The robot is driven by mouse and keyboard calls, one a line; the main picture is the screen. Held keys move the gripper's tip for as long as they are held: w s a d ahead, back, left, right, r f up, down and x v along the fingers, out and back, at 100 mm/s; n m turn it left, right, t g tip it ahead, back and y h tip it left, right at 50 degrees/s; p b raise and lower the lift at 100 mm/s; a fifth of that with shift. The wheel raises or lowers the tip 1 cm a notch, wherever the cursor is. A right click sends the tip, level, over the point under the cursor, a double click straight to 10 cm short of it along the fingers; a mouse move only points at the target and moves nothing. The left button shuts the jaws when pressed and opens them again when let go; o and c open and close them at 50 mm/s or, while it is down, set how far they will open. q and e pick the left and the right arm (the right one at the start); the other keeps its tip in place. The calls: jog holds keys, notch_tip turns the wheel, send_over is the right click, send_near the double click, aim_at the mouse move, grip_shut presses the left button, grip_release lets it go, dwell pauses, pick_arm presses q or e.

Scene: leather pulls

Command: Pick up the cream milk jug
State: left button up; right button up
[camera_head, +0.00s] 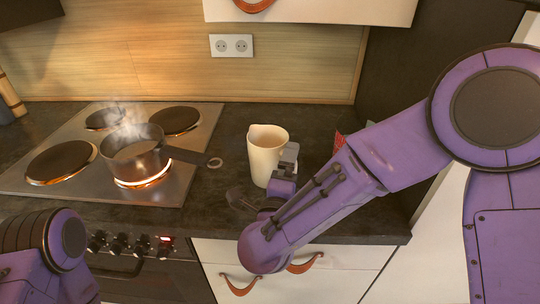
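The cream milk jug (265,148) stands upright on the dark counter, right of the stove. My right arm reaches in from the right, and its gripper (285,165) is at the jug's lower right side, with a grey part overlapping the jug's edge. The arm hides much of this gripper, so I cannot tell whether its fingers touch the jug or how far apart they are. My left arm shows only at the lower left corner; its gripper is out of view.
A steaming pan (133,155) sits on a glowing burner of the stove (90,180), its handle pointing toward the jug. A red object (338,141) is partly hidden behind my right arm. White drawers (325,256) with leather pulls are below the counter.

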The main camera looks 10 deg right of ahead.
jog(key=shift+x, duration=0.9)
jog(key=shift+s, duration=0.1)
jog(key=c, duration=1)
jog(key=shift+c, duration=0.2)
jog(key=shift+r, duration=0.15)
